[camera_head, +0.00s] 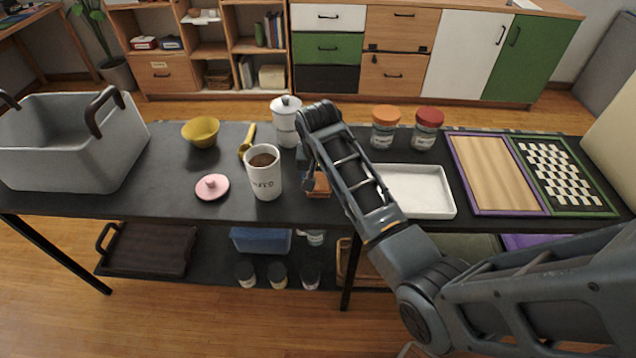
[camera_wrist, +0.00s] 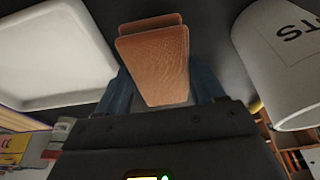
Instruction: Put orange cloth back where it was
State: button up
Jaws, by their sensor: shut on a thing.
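The orange cloth (camera_wrist: 153,62) looks like a small folded, orange-brown piece in the wrist view. My gripper (camera_wrist: 162,90) is shut on it, with a dark finger on either side. In the head view, a bit of the cloth (camera_head: 319,186) shows below my gripper (camera_head: 312,180), over the front part of the dark table (camera_head: 330,214). My wrist and forearm hide much of it. It is between the white mug and the white tray. I cannot tell whether it touches the tabletop.
The white mug (camera_head: 264,180) with brown contents is close on the left, a pink lid (camera_head: 212,186) beyond it. The white tray (camera_head: 420,192) is close on the right. A white pot (camera_head: 285,125) and two jars (camera_head: 385,130) stand behind. Bare tabletop lies near the grey basket (camera_head: 75,150).

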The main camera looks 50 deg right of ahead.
jog(key=shift+a+f, duration=0.1)
jog(key=shift+f, duration=1.95)
jog(key=shift+f, duration=0.15)
jog(key=o, duration=1)
jog(key=v, duration=1.2)
